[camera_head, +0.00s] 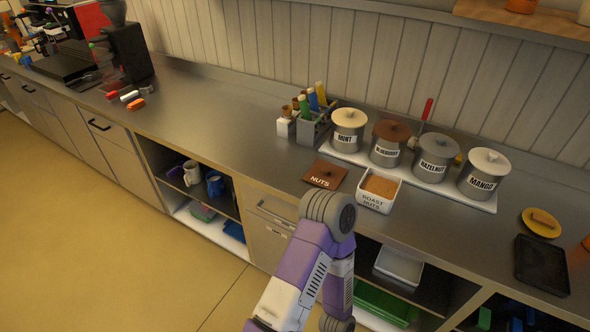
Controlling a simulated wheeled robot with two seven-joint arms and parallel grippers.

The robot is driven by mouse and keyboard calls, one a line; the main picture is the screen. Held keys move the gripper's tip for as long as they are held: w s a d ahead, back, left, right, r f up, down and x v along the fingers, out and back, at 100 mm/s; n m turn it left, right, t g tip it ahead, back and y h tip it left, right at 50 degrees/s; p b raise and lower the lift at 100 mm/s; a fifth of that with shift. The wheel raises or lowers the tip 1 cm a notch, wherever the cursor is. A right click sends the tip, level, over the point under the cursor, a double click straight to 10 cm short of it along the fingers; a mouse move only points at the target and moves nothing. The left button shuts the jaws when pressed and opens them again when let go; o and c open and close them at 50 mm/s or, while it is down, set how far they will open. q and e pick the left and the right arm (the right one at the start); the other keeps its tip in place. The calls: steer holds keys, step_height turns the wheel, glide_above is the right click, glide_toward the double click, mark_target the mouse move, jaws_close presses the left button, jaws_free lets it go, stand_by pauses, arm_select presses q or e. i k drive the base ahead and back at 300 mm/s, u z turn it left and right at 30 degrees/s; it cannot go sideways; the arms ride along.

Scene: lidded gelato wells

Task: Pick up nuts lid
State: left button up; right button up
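The nuts lid (326,175) is a flat brown square marked "NUTS", with a small knob. It lies on the steel counter, to the left of an open white box (373,203) marked "ROAST NUTS" and filled with brown nuts. A purple and white arm of mine rises from the bottom of the view and bends just below the lid and box; it does not cover the lid. Neither gripper shows in this view, and I cannot tell which arm this is.
Lidded round pots marked mint (347,138), blueberry (387,155), hazelnut (434,168) and mango (481,187) stand on a white tray behind the box. A bottle caddy (312,130) stands left. A round yellow lid (541,222) and black tray (542,265) lie right. Counter left of the lid is clear.

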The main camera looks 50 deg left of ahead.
mark_target(329, 176)
steer(key=u, duration=0.95)
steer(key=i, duration=0.85)
steer(key=u, duration=0.65)
